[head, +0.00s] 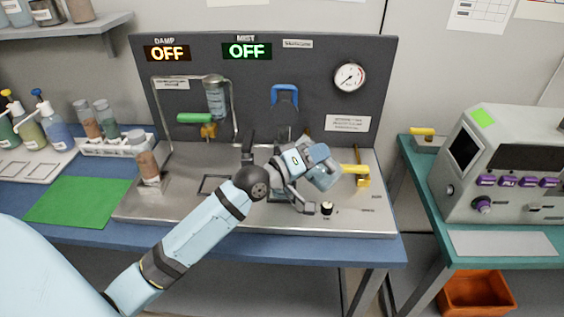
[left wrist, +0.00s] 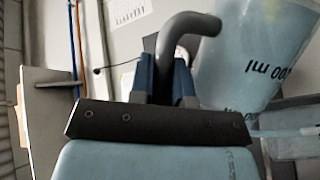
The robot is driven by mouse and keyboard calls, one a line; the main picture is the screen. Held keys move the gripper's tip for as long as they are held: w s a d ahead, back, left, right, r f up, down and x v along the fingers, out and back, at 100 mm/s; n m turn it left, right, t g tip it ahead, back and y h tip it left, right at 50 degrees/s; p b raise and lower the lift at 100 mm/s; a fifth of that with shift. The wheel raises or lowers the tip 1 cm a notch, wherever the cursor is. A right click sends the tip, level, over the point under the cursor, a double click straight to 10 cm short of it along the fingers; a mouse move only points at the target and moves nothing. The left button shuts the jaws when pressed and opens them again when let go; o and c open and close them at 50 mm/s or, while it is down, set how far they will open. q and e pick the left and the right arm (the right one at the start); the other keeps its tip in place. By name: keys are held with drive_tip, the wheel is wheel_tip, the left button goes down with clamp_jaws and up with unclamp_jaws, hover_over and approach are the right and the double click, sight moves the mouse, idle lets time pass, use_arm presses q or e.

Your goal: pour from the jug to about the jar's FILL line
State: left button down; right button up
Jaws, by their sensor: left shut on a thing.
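In the left wrist view a translucent bluish jug (left wrist: 250,55) stands tilted at the upper right, with black millilitre lettering partly cut off. Its grey curved handle (left wrist: 190,22) runs down between the fingers of my left gripper (left wrist: 163,80), which is shut on it. In the head view my left gripper (head: 312,182) is over the right half of the steel bench top, and my arm hides much of what is there. A jar with brown contents (head: 147,163) stands at the bench's left side. I cannot read a FILL line on any vessel. My right gripper is out of view.
The grey back panel (head: 330,50) carries DAMP and MIST displays, both OFF, and a gauge (head: 349,77). A clear vessel (head: 215,95) and green handle (head: 194,118) are at left, a yellow part (head: 358,172) at right. A green mat (head: 78,200) is clear.

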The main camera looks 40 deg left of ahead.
sight(325, 165)
use_arm(q)
drive_tip(key=shift+a+r+n+b, duration=0.25)
drive_tip(key=shift+r+n+b, duration=0.05)
drive_tip(key=shift+r+b, duration=0.1)
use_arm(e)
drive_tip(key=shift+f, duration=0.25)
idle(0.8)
